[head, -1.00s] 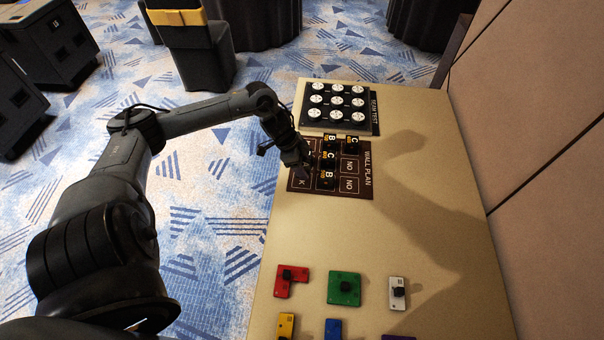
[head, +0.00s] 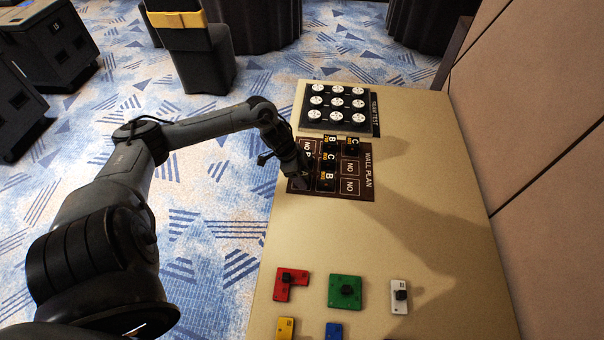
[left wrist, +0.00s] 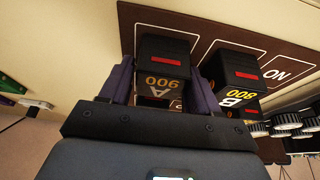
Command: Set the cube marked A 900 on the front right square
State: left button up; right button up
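The cube marked A 900 (left wrist: 163,75) is black with a red strip on one side and sits between the purple fingers of my left gripper (left wrist: 160,88). The fingers lie close along both its sides and look shut on it. In the head view my left gripper (head: 303,180) is low over the nearest left corner of the brown WALL PLAN board (head: 368,172), and the cube's letter A just shows there. This corner is the front right square as the board's lettering reads. I cannot tell whether the cube touches the board. My right gripper is out of view.
Several black B and C cubes stand on the board, one B cube (head: 326,182) close beside my gripper; it also shows in the left wrist view (left wrist: 234,75). A board of white discs (head: 337,103) lies behind. Coloured pieces, one green (head: 345,291), lie nearer on clear tabletop.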

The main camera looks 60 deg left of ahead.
pick_arm(q)
jog(key=shift+o, duration=1.4)
